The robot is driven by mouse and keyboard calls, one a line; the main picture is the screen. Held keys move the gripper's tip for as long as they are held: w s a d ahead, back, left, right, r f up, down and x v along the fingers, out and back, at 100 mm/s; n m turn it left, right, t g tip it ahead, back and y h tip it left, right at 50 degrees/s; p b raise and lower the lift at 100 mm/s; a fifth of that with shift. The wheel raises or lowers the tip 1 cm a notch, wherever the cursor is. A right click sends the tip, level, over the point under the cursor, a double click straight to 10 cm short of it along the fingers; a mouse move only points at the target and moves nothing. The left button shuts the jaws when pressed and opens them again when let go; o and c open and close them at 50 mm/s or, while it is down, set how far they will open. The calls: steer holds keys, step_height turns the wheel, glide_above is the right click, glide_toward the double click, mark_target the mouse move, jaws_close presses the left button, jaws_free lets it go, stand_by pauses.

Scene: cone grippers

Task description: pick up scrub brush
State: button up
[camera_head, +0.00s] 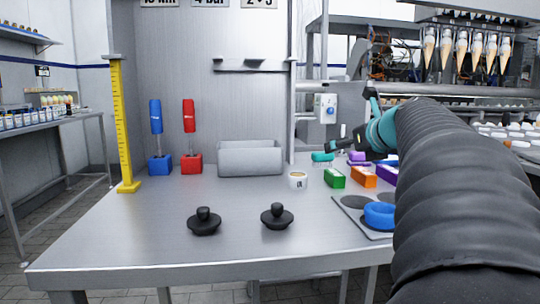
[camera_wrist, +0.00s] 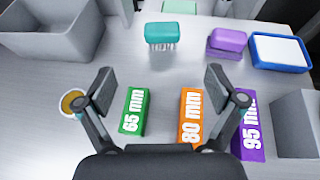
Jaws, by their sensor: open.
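The scrub brush appears to be the teal block with pale bristles pointing down, at the top middle of the wrist view (camera_wrist: 162,32). In the head view the brush (camera_head: 321,157) sits toward the back of the metal table, just below my gripper. My gripper (camera_wrist: 158,85) is open and empty, its two fingers spread wide. The brush lies beyond the fingertips, between their lines, and nothing touches it. In the head view my gripper (camera_head: 338,146) is above the table's back right part, partly hidden by my arm.
Green (camera_wrist: 133,111), orange (camera_wrist: 192,116) and purple (camera_wrist: 248,127) marked blocks lie near the fingers. A purple block (camera_wrist: 228,39) and a blue-rimmed tray (camera_wrist: 279,51) are right of the brush. A grey bin (camera_head: 250,160) and small cup (camera_head: 298,180) stand left. Front table is mostly clear.

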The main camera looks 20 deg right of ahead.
mark_target(323, 152)
steer(key=x, duration=1.4)
steer(key=shift+d+r, duration=0.2)
steer(key=shift+d, duration=0.05)
steer(key=c, duration=1.2)
